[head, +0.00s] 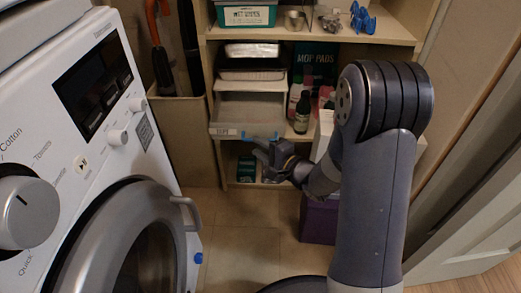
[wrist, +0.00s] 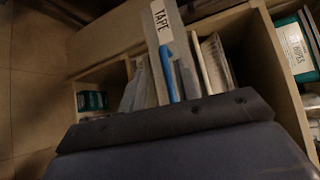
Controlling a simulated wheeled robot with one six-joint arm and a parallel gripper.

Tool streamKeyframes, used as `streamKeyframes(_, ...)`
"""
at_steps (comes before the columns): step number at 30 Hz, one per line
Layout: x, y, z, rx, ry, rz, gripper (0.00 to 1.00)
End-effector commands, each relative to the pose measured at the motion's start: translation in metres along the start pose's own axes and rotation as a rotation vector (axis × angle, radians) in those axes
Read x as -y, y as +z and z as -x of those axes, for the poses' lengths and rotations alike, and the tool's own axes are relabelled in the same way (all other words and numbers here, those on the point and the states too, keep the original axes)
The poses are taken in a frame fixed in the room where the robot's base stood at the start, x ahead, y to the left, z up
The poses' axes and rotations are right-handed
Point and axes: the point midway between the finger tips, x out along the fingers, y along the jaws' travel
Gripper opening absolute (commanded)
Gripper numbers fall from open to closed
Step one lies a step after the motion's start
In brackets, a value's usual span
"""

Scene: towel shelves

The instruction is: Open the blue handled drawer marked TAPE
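The pale grey drawer (head: 248,108) sits in the shelf unit, and part of its inside shows from above in the head view. Its TAPE label (head: 224,132) is on the left of its front, and it also shows in the wrist view (wrist: 161,22). The blue handle (head: 250,136) is on the front and also shows in the wrist view (wrist: 167,72). My gripper (head: 262,148) is right at the handle, just in front of and below it. Whether its fingers touch or close on the handle is hidden. The dark gripper body covers the lower wrist view.
The washing machine (head: 95,130), with its round door bulging out, stands close on the left. Bottles (head: 302,112) and a MOP PADS box (head: 314,62) stand right of the drawer. A purple box (head: 318,220) is on the floor below. Floor in front of the shelf (head: 240,250) is clear.

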Motion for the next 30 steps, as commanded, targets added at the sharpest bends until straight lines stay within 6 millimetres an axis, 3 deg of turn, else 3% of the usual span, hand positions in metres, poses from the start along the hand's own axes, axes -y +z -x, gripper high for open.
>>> streamKeyframes(8, 0.0003, 0.0, -0.0011, 0.0, 0.0, 0.0, 0.3)
streamKeyframes(19, -0.0003, -0.0001, -0.0009, 0.0, 0.001, -0.001, 0.0)
streamKeyframes(30, 0.0002, -0.0001, -0.0009, 0.0, 0.0, 0.0, 0.0)
